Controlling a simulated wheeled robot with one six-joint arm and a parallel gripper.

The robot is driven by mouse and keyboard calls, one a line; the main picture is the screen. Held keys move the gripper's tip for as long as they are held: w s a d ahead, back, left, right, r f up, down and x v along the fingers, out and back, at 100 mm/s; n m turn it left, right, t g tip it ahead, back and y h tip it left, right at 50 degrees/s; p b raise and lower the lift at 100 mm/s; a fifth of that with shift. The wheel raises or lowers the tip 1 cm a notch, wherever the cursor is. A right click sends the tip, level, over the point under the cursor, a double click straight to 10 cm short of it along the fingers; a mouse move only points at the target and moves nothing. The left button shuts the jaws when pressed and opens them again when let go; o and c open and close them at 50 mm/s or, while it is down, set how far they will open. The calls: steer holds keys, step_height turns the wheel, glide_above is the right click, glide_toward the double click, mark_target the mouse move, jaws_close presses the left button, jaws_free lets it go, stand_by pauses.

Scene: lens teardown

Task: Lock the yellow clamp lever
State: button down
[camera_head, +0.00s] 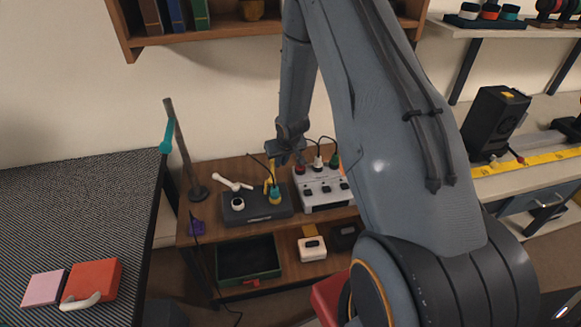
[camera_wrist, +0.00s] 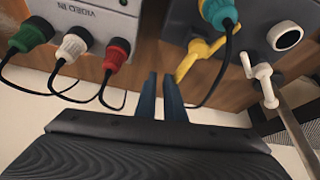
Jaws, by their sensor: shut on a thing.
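In the head view the yellow lever (camera_head: 267,187) shows on the dark box (camera_head: 262,213), partly behind the cable. My gripper (camera_wrist: 163,82) is shut on the yellow lever, with the lever's lower end at the right fingertip. The exact contact is hard to see. In the head view my gripper (camera_head: 298,160) is small and dark, above the gap between the two boxes.
A white lever (camera_wrist: 260,76) and a round white-rimmed socket (camera_wrist: 286,37) are on the dark box. A light grey box (camera_wrist: 88,22) with green, white and red plugs stands close on the left. Their cables loop near my fingers. A thin post (camera_head: 180,150) rises left of the boxes.

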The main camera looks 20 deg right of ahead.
steer(key=shift+w+a+r, duration=0.15)
steer(key=shift+w, duration=0.3)
steer(key=shift+w+a+r, duration=0.1)
steer(key=shift+w, duration=0.3)
steer(key=shift+w+a+f, duration=0.1)
steer(key=shift+a+f, duration=0.1)
steer(key=shift+d, duration=0.1)
steer(key=s+d+r+p, duration=0.2)
steer(key=s+d+r, duration=0.3)
steer(key=r, duration=0.3)
steer(key=shift+s+d, duration=0.35)
steer(key=shift+s, duration=0.15)
